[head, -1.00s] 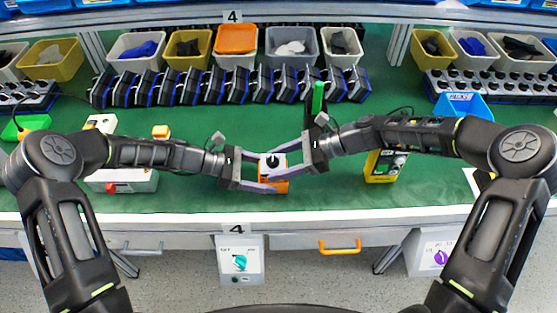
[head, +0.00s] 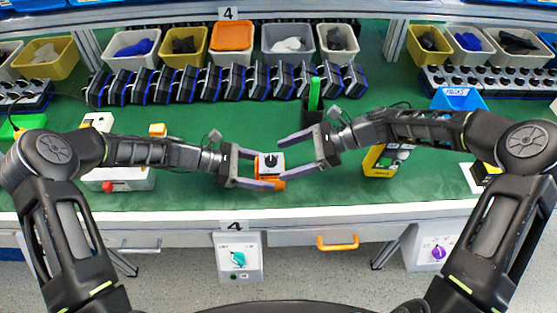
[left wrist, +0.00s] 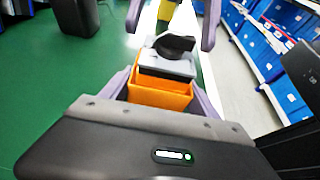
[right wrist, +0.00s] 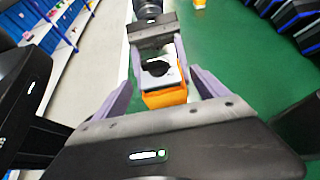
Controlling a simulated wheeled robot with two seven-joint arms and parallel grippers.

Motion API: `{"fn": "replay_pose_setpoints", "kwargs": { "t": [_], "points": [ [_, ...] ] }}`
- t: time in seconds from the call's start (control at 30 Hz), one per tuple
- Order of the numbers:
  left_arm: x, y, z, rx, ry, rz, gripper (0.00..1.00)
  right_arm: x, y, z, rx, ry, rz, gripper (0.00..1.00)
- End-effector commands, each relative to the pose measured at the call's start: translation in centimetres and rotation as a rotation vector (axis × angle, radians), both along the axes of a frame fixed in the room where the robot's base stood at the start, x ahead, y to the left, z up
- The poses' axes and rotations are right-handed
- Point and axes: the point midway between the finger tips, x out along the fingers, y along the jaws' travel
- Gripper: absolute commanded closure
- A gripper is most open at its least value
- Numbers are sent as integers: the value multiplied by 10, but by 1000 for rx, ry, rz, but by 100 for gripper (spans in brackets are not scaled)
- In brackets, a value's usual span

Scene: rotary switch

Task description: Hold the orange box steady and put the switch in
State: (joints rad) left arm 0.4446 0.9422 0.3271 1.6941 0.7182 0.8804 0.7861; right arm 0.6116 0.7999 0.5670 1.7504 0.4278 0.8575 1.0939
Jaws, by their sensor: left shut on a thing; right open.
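The orange box (head: 270,184) stands on the green table near its front edge. The switch (head: 271,161), a grey-white plate with a black knob, sits on top of the box's opening. In the left wrist view the switch (left wrist: 172,56) rests above the orange box (left wrist: 160,92); I cannot tell whether it is fully seated. My left gripper (head: 277,180) is shut on the orange box from the left. My right gripper (head: 282,158) is open, its fingers apart and clear of the switch on the right. It shows in the right wrist view, with the switch (right wrist: 158,71) ahead between its fingers.
A yellow-black device (head: 380,161) stands right of the box, and a dark holder with a green item (head: 314,95) stands behind. A white box with a red button (head: 125,180) lies left. A row of black-blue parts and bins (head: 235,45) lines the back.

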Motion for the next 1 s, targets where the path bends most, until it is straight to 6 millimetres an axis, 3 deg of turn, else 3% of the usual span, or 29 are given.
{"fn": "replay_pose_setpoints", "kwargs": {
  "t": [0.3, 0.9, 0.93, 1.0],
  "points": [
    [-1, -1, 0, 0, 1, -2, 72, 0, -34, 18, 0, 0, 0, 17],
    [-1, -1, 0, -1, 1, -2, 72, 0, -35, 19, 1, 1, 2, 17],
    [-1, -1, 0, -1, 1, -2, 29, 0, -35, 19, 1, 1, 2, 17],
    [-1, -1, 0, -1, 1, -2, 23, 0, -35, 19, 1, 1, 2, 17]
  ]
}}
